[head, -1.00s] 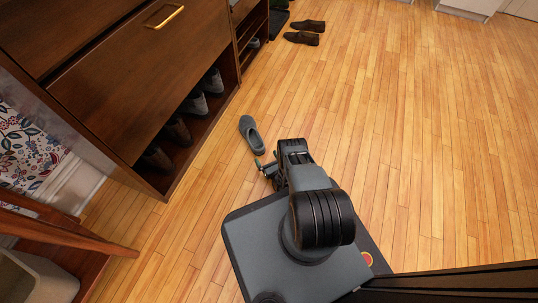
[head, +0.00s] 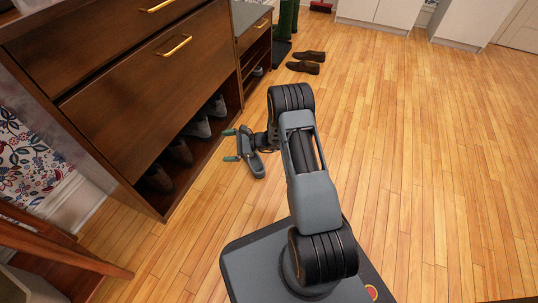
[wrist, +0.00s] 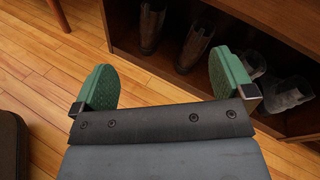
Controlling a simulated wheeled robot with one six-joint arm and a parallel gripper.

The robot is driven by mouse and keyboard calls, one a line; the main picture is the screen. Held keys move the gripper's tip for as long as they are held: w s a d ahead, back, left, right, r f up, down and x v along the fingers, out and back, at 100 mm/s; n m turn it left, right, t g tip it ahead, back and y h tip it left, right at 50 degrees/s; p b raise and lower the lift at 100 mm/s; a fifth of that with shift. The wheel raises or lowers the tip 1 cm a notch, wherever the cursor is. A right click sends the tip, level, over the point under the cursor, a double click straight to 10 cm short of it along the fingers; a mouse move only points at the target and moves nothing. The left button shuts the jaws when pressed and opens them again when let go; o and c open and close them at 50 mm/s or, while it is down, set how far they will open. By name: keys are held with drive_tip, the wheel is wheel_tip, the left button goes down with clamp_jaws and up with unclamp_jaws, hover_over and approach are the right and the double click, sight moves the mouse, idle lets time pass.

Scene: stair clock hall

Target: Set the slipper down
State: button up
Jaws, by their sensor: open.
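The jaws are open and point left toward the cabinet. In the wrist view the two green finger pads (wrist: 162,80) stand wide apart with nothing between them but floor and the cabinet's edge. The slipper does not show in the wrist view.
The shoe cabinet (head: 150,95) stands close on the left, with several shoes (head: 197,126) on its open low shelf. A pair of brown shoes (head: 305,62) lies further back. The floor (head: 430,150) to the right is clear.

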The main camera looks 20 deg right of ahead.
drive_tip(key=s+a+r+n+g+h, duration=0.2)
drive_tip(key=s+a+r+n+g, duration=0.1)
drive_tip(key=s+r+n+g, duration=0.4)
drive_tip(key=s+d+r+n+t+h, duration=0.2)
drive_tip(key=s+d+r+n+h, duration=0.2)
drive_tip(key=s, duration=0.5)
drive_tip(key=s+d+r+n+t+h, duration=0.1)
drive_tip(key=s+d+r+n+h, duration=0.3)
drive_tip(key=s+r+n+h, duration=0.3)
drive_tip(key=shift+s+d+r+t+h, duration=0.35)
drive_tip(key=shift+s+r+h, duration=0.8)
drive_tip(key=shift+r, duration=0.75)
drive_tip(key=shift+s+r, duration=0.1)
drive_tip(key=w+p+v, duration=0.3)
drive_tip(key=p+v, duration=1.1)
drive_tip(key=w+r+p+v, duration=0.1)
drive_tip(key=w+p+v, duration=0.2)
drive_tip(key=p+v, duration=1.1)
drive_tip(key=w+d+r+p+v, duration=0.1)
drive_tip(key=w+p+v, duration=0.3)
drive_tip(key=p+v, duration=1)
drive_tip(key=shift+s+a+r+t, duration=0.15)
drive_tip(key=shift+s+r+t, duration=0.1)
drive_tip(key=shift+r+t, duration=0.35)
